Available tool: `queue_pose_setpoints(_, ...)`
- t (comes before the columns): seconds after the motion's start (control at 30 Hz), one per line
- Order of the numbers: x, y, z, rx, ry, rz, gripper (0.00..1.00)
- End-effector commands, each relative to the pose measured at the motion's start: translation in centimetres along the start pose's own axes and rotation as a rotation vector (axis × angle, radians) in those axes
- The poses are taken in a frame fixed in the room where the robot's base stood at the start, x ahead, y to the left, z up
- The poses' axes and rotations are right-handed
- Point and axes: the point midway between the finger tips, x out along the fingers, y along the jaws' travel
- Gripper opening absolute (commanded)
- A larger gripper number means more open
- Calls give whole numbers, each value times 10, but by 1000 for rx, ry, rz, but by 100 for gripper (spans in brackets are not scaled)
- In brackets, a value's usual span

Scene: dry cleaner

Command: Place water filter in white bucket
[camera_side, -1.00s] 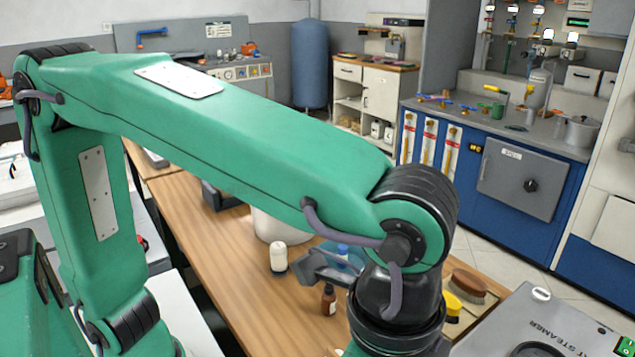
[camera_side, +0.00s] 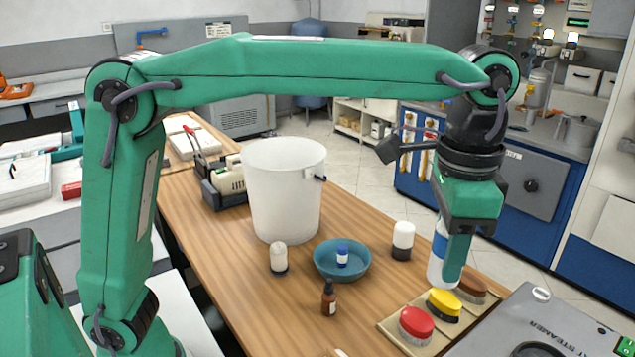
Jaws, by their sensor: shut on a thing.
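My gripper (camera_side: 449,258) points down at the right side of the table. It is shut on a white and blue cylinder (camera_side: 437,262), which looks like the water filter; the green finger hides part of it. I cannot tell whether its bottom touches the table. The white bucket (camera_side: 283,195) stands upright on the table to the left of my gripper, with its open rim up. Its inside floor is hidden.
A blue bowl (camera_side: 324,262) holds a small blue-capped bottle. White-and-dark containers (camera_side: 402,241) (camera_side: 278,258) and a brown bottle (camera_side: 328,299) stand nearby. A tool caddy (camera_side: 225,185) is left of the bucket.

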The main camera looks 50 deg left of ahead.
Motion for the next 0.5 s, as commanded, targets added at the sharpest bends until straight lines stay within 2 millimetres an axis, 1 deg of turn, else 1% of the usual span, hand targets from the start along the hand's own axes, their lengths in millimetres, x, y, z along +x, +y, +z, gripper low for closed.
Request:
queue_pose_setpoints(0.03, -1, -18, -4, -36, 0, 0, 9)
queue_pose_setpoints(0.23, -4, -82, -11, -162, 0, 0, 9)
queue_pose_setpoints(0.37, -4, -125, -10, -243, 0, 0, 9)
queue_pose_setpoints(0.5, -5, -171, -5, -331, -1, 0, 9)
